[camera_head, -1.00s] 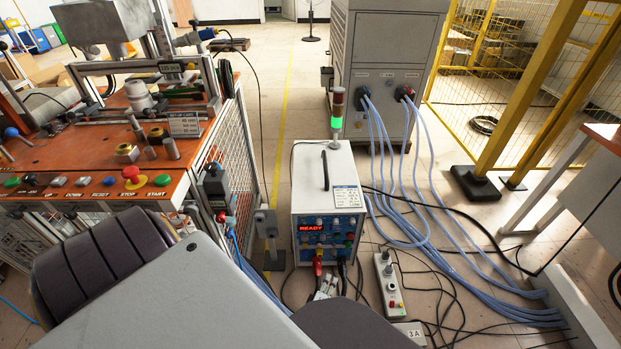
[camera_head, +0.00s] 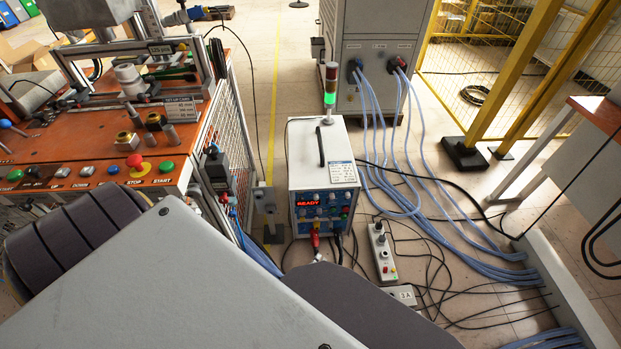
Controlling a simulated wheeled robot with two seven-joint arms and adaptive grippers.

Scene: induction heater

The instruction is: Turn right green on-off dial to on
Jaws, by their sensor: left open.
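The induction heater (camera_head: 323,165) is a white box on the floor in the middle, with a blue front panel (camera_head: 325,222) and a red READY display (camera_head: 309,203). My left gripper (camera_head: 318,257) barely shows below the panel, near the plugs, mostly hidden behind my arm. It is open and apart from the dial. My right gripper is not in view.
A red plug (camera_head: 315,239) and cables leave the heater's lower front. A power strip (camera_head: 383,254) and blue hoses (camera_head: 450,235) lie on the floor to the right. An orange workbench (camera_head: 95,165) with buttons stands at the left. A stack light (camera_head: 330,95) stands on the heater.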

